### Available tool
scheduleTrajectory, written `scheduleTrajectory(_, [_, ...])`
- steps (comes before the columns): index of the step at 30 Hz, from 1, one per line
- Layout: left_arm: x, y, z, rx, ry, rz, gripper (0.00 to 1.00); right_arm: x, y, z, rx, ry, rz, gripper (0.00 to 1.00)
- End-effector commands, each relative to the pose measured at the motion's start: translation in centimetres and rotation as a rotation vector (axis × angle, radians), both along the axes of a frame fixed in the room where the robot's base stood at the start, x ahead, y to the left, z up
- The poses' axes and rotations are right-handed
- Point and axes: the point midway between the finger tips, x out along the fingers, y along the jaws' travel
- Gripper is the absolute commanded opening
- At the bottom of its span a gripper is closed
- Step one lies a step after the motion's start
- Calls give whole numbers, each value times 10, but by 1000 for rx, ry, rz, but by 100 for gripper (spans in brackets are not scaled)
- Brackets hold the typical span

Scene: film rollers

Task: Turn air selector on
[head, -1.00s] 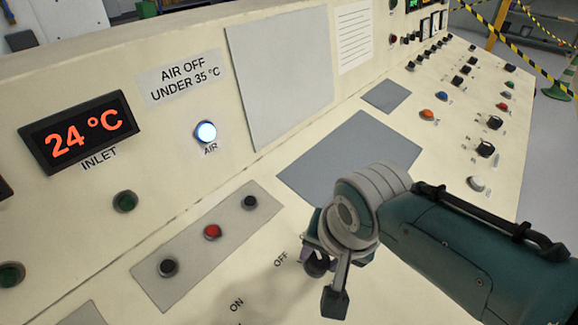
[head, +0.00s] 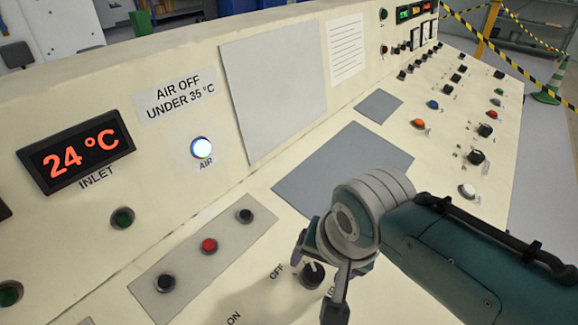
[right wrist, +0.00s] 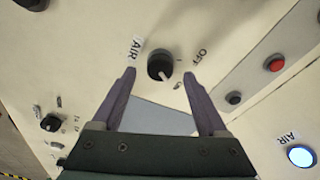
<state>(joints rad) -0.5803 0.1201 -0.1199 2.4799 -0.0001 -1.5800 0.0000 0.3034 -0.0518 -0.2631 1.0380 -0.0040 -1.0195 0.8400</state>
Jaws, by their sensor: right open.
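The air selector is a round black knob (head: 313,275) with a pale pointer mark, on the sloping cream panel beside the "OFF" label (head: 277,271). In the right wrist view the knob (right wrist: 159,64) sits between "AIR" and "OFF" lettering. My right gripper (head: 317,283) is open at the knob. Its two purple-grey fingers show in the right wrist view (right wrist: 159,75), with the knob centred between and slightly beyond their tips. I see no grip on it. My left gripper is out of view.
A lit white "AIR" lamp (head: 202,147) is on the upright panel, near an inlet display (head: 76,151) reading 24 °C. A grey plate (head: 205,246) with black and red buttons lies left of the knob. Several knobs and buttons fill the far right.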

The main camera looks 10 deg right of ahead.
Motion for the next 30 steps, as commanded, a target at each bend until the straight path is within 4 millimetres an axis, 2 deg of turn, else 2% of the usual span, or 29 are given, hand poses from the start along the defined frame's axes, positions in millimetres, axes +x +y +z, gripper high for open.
scheduleTrajectory(1, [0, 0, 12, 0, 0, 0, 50, -3, 0, 15, 1, -2, -1, 76])
scheduleTrajectory(3, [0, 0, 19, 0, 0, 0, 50, -7, -1, 27, 1, -1, -1, 76])
scheduleTrajectory(12, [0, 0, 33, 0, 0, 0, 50, -21, -4, 65, -1, -2, -1, 76])
scheduleTrajectory(18, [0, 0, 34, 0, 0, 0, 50, -24, -5, 72, -2, 1, 0, 76])
scheduleTrajectory(30, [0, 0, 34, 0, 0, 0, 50, -25, -5, 72, -1, 0, 1, 76])
